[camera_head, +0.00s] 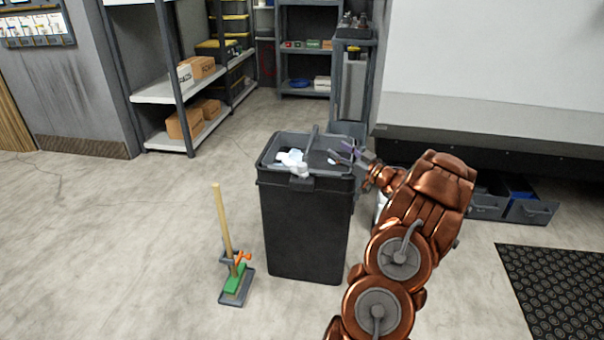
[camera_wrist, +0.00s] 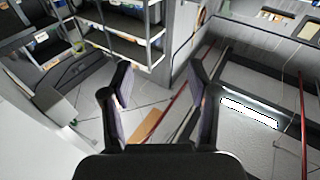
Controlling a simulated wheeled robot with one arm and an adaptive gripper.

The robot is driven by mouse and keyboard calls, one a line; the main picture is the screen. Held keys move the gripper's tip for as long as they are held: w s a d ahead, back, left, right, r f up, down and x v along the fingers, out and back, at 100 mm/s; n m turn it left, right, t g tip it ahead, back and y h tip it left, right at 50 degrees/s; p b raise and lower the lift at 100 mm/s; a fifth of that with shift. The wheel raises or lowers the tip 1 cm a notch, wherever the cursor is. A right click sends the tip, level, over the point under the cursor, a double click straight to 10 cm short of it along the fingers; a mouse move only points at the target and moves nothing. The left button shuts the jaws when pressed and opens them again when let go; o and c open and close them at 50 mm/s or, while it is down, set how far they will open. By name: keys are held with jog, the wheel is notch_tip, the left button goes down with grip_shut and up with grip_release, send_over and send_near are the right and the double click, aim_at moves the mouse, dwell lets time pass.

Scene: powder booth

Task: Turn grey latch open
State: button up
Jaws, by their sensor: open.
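I cannot make out a grey latch for certain in either view. In the head view, my gripper (camera_head: 343,154) is at the end of my copper arm, above the right rear of a black bin (camera_head: 305,225). The wrist view shows its two dark fingers (camera_wrist: 162,80) spread apart with nothing between them. A small stand (camera_head: 236,290) on the floor left of the bin carries an upright wooden handle (camera_head: 222,220), a green block (camera_head: 235,279), an orange lever (camera_head: 243,257) and a small grey part (camera_head: 226,258).
White crumpled items (camera_head: 292,160) lie in the bin's top. Shelves with boxes (camera_head: 183,122) stand at the back left. Grey drawers (camera_head: 530,211) sit under the white booth at right, and a black mat (camera_head: 560,285) lies at front right. The left floor is clear.

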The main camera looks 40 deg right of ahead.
aim_at(305, 168)
jog(key=a+f+m+g+h+b, duration=0.2)
jog(key=a+f+b, duration=0.2)
jog(key=a, duration=0.7)
jog(key=shift+w+d+f+b, duration=0.15)
jog(key=shift+w+b, duration=0.15)
jog(key=shift+w, duration=0.7)
jog(key=shift+w+d+r+b, duration=0.1)
jog(key=shift+w+d+b, duration=0.15)
jog(key=shift+w, duration=0.7)
jog(key=shift+w+d+f+b, duration=0.1)
jog(key=shift+w+b, duration=0.25)
jog(key=shift+w, duration=0.65)
jog(key=shift+w+d, duration=0.1)
jog(key=shift+w, duration=0.6)
jog(key=shift+c, duration=0.2)
grip_shut()
